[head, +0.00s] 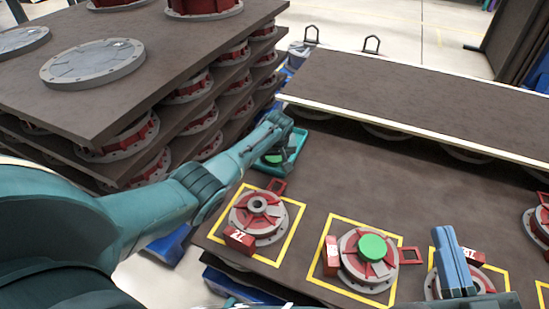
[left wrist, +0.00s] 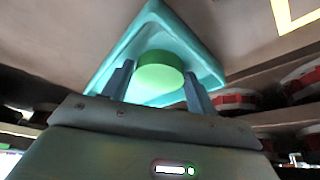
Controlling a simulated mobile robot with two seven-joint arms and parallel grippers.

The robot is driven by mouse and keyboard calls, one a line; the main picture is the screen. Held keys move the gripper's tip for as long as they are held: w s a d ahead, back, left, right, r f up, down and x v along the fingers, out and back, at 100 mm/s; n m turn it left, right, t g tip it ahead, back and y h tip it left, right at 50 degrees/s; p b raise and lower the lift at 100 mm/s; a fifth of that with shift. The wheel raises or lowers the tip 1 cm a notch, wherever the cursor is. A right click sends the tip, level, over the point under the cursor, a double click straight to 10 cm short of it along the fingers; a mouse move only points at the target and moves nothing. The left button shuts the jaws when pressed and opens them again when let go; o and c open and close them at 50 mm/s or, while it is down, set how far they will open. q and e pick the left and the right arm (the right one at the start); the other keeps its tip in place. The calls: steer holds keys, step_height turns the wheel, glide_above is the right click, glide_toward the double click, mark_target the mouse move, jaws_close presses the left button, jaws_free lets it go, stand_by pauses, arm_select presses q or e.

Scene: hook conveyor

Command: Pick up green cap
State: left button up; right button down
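The green cap (left wrist: 160,73) lies in a teal tray (left wrist: 208,68) and shows between the two fingers of my left gripper (left wrist: 158,88) in the left wrist view. The fingers are apart, with a gap on each side of the cap. In the head view, the tray (head: 292,151) is at the table's far left edge, with the green cap (head: 273,158) partly hidden by my left gripper (head: 270,137). My right gripper (head: 453,262) is at the lower right, over a red-and-grey hub; its fingers appear close together or overlapping, and their opening is unclear.
A red hub (head: 258,213) without a green top sits in a yellow square. Beside it, another hub carries a green disc (head: 372,247). A stacked rack of hubs (head: 120,92) stands close on the left. A raised brown shelf (head: 430,112) lies behind the table.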

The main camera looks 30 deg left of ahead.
arm_select(q)
steer(key=c, duration=0.5)
steer(key=shift+r, duration=0.1)
